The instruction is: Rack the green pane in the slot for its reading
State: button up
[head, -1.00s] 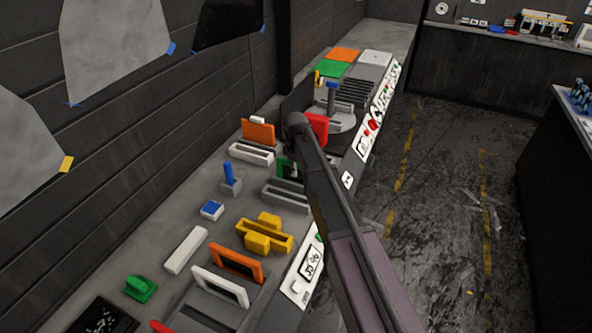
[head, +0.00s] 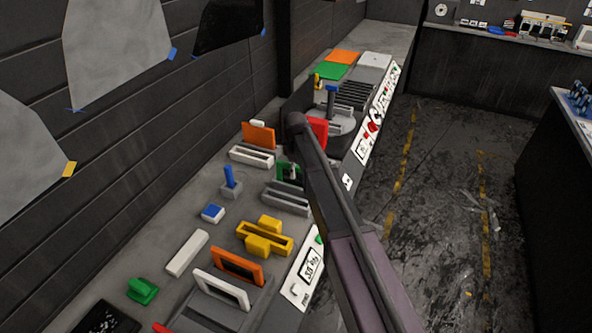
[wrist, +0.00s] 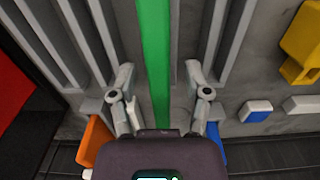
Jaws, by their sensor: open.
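The green pane (wrist: 154,60) stands on edge in the wrist view, running up the middle between my two fingers. My gripper (wrist: 158,82) is open, with one finger on each side of the pane and gaps showing. In the head view a green piece, likely the same pane (head: 282,168), shows partly behind my arm, near a grey slotted holder (head: 287,198). My arm hides most of the gripper there. A dark rack with several slots (head: 368,92) stands farther along the bench, with small labels on the sloped front. A white reading card (head: 304,270) is at the near front edge; its text is unclear.
Near my gripper are an orange pane (head: 259,135), a white slotted holder (head: 252,156), a red piece (head: 318,130) and a blue-handled tool (head: 229,175). A yellow fixture (head: 265,237) and a white-framed pane (head: 222,289) stand nearer. The floor aisle (head: 450,200) is mostly open.

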jog(key=shift+r+p, duration=4.1)
jog(key=shift+r, duration=0.3)
jog(key=s+d+f+m+b, duration=0.3)
jog(key=s+d+m, duration=0.4)
jog(key=s+d, duration=0.4)
jog(key=s+d+f+m+b, duration=0.3)
jog(key=s+d+m, duration=0.4)
jog(key=s+d, duration=0.4)
jog(key=s, duration=0.3)
jog(key=shift+s+d+f, duration=0.2)
jog(key=shift+s+d, duration=0.2)
